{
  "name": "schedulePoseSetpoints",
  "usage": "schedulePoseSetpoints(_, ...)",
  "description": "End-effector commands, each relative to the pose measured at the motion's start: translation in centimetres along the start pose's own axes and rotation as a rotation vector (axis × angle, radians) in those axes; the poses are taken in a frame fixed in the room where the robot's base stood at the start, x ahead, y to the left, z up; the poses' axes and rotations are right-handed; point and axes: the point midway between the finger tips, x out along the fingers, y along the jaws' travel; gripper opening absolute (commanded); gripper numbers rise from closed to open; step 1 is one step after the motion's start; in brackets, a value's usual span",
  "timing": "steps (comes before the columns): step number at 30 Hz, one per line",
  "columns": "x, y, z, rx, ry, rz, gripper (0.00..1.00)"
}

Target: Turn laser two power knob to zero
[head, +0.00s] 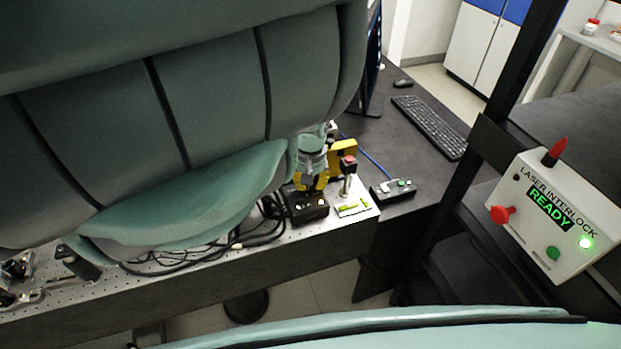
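My gripper (309,184), with yellow fingertips, points down at a small black control box (309,213) on the edge of the perforated metal bench. The fingertips are at the box's top, around its rear part. They appear slightly apart, but I cannot tell whether they touch or hold a knob. The laser two power knob cannot be made out; the fingers may hide it. A second black box (393,191) with a green button lies to the right on the dark desk. No labels on either box are readable.
A red-topped post (348,170) and a yellow-green card (352,206) are close to the right of the gripper. Black cables (262,232) lie left of the box. A laser interlock panel (556,215) reads READY. A keyboard (430,126) lies behind on the desk.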

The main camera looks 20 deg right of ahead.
Motion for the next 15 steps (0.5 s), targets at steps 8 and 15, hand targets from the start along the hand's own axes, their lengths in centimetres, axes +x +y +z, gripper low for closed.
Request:
schedulePoseSetpoints(8,0.00,0.05,0.01,-0.058,0.000,0.001,0.00)
schedulePoseSetpoints(15,0.04,0.03,0.01,-0.062,0.000,0.001,0.00)
